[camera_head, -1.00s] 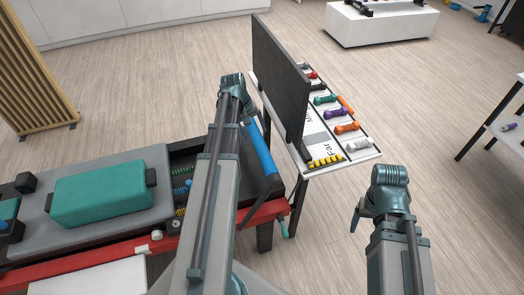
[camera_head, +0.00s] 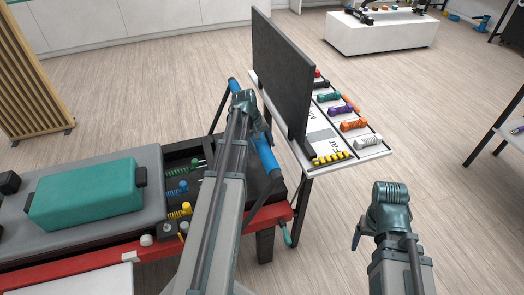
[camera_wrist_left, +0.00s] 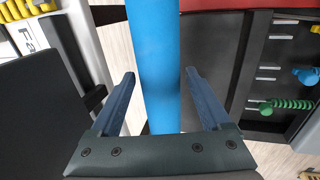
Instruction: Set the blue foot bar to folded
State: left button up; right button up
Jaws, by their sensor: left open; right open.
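The blue foot bar (camera_head: 266,153) stands at the right end of the reformer bed, partly hidden behind my left arm in the head view. Its far end shows near the black panel. In the left wrist view the blue bar (camera_wrist_left: 153,60) runs between the two fingers of my left gripper (camera_wrist_left: 158,100), which are open, with a gap on each side of the bar. My right gripper (camera_head: 357,236) is at the right over bare floor, away from the bar; its fingers are mostly hidden in the head view.
The reformer's red frame (camera_head: 75,262) and grey carriage (camera_head: 150,200) with a teal block (camera_head: 85,193) lie left. A black panel (camera_head: 283,70) rises close beyond the bar, beside a white shelf (camera_head: 372,150) of dumbbells.

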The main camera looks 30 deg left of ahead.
pick_arm(q)
grip_shut()
dwell(0.5)
